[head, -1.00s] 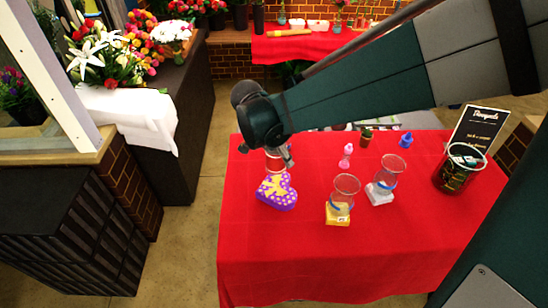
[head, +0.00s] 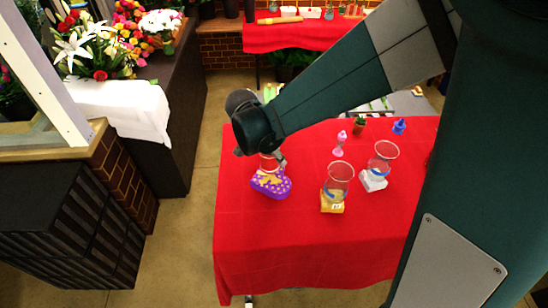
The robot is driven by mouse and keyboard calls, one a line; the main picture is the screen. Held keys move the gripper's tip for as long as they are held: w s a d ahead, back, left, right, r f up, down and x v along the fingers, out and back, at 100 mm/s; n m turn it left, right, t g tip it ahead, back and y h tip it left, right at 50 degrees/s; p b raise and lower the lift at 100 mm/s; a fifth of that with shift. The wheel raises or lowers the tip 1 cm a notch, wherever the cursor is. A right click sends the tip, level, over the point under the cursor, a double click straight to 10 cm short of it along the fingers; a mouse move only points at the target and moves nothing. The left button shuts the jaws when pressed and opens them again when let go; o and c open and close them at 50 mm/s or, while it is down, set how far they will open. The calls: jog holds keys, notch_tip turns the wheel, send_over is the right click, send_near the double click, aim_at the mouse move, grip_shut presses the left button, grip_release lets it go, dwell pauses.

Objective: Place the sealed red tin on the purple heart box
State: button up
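The purple heart box (head: 271,188) with yellow decoration lies on the red-covered table, near its left edge. The red tin (head: 268,165), with a pale band, is just above the box or touching it; I cannot tell which. My gripper (head: 268,158) points down over the box and appears shut on the tin. One finger shows at the tin's right side; my wrist hides the tin's top and much of the other finger.
A glass on a yellow base (head: 336,190) and a glass on a white base (head: 380,165) stand to the right. The front of the red tablecloth (head: 290,250) is clear.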

aim_at(275, 163)
jog(key=shift+f, duration=0.15)
jog(key=shift+f, duration=2)
jog(key=shift+f, duration=0.15)
jog(key=o, duration=1.1)
jog(key=shift+c, duration=0.2)
jog(key=shift+r, duration=0.2)
jog(key=shift+v, duration=5.95)
jog(key=shift+s, duration=0.1)
